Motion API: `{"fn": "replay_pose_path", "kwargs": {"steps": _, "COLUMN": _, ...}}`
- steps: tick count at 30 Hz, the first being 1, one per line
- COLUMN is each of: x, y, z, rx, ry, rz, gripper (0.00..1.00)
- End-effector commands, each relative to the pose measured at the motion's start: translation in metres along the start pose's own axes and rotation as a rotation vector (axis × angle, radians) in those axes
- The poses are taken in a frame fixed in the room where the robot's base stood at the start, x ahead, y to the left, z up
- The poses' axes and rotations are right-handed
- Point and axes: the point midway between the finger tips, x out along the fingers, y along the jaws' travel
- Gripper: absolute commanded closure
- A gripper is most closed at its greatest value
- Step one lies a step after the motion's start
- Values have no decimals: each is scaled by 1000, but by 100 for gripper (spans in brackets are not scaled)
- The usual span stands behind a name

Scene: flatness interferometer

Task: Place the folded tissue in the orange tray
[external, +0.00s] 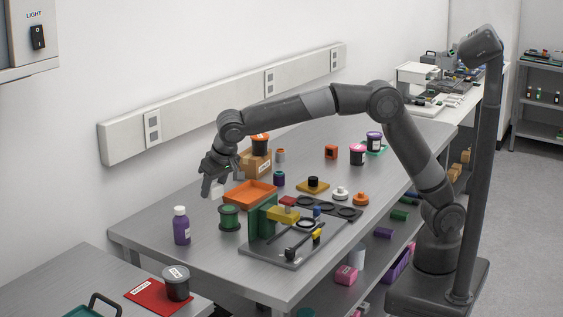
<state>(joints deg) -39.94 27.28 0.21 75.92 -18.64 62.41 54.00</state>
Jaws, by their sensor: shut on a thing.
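The orange tray (237,199) lies on the grey metal table, left of its middle, and looks empty where I can see into it. My gripper (212,186) hangs above and just left of the tray, pointing down. It is shut on a small white piece, which looks like the folded tissue (217,191). The tissue is held up near the tray's left back corner. Whether it is over the rim or just outside it, I cannot tell.
A purple bottle (181,226) and a green spool (229,218) stand in front of the tray. A cardboard box (256,166) with a dark, orange-banded jar (260,144) on it stands behind. The interferometer fixture (285,240) is to the right.

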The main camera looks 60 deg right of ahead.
Motion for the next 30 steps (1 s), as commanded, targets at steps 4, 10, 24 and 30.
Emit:
{"fn": "replay_pose_path", "kwargs": {"steps": 4, "x": 0, "y": 5, "z": -4, "rx": 3, "ry": -1, "rz": 2, "gripper": 76}}
{"fn": "replay_pose_path", "kwargs": {"steps": 10, "x": 19, "y": 52, "z": -31, "rx": 34, "ry": -5, "rz": 16, "gripper": 76}}
{"fn": "replay_pose_path", "kwargs": {"steps": 24, "x": 80, "y": 268, "z": -94, "rx": 153, "ry": -12, "rz": 62, "gripper": 76}}
{"fn": "replay_pose_path", "kwargs": {"steps": 30, "x": 95, "y": 357, "z": -98, "rx": 203, "ry": -8, "rz": 83, "gripper": 76}}
